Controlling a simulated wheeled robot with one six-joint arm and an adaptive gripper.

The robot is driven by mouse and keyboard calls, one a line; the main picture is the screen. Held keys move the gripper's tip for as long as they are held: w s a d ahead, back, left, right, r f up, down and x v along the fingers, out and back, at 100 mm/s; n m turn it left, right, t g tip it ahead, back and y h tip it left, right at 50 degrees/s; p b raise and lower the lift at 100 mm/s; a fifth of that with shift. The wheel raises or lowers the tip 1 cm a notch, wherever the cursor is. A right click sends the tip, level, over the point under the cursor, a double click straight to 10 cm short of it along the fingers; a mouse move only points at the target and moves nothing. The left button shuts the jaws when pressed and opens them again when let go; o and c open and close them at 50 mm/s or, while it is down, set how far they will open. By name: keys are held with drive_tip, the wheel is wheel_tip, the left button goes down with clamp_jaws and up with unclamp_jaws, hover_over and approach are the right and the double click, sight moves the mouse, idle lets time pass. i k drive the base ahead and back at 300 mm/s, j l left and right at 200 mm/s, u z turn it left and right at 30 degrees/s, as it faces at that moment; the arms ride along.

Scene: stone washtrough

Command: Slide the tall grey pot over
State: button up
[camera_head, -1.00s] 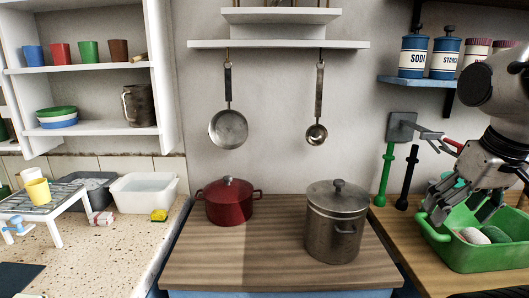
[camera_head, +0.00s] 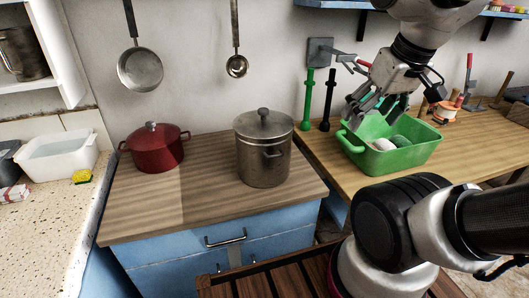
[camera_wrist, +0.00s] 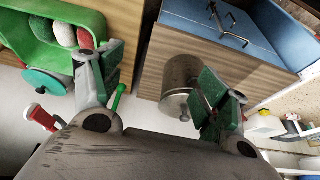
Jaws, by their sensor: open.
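The tall grey pot (camera_head: 264,158) stands upright with its lid on, at the right part of the wooden counter top (camera_head: 150,207). A side handle faces forward. The pot also shows in the wrist view (camera_wrist: 182,75), partly hidden behind one finger. My gripper (camera_head: 374,112) is open and empty, pointing down by the green tub, to the right of the pot and apart from it. In the wrist view my gripper (camera_wrist: 160,65) has its two fingers spread wide, with the pot near the right finger and the tub near the left one.
A red lidded pot (camera_head: 157,148) stands left of the grey pot with a gap between. The green tub (camera_head: 408,162) on the right-hand bench holds roundish items. Green (camera_head: 307,100) and black (camera_head: 328,98) upright rods stand behind. The counter is bare in front of both pots.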

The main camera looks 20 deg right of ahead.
sight(261, 163)
drive_tip(key=j, duration=0.8)
drive_tip(key=k+j+z, duration=0.1)
drive_tip(key=j, duration=0.7)
drive_tip(key=k+j, duration=0.1)
drive_tip(key=j, duration=0.7)
drive_tip(key=z, duration=0.05)
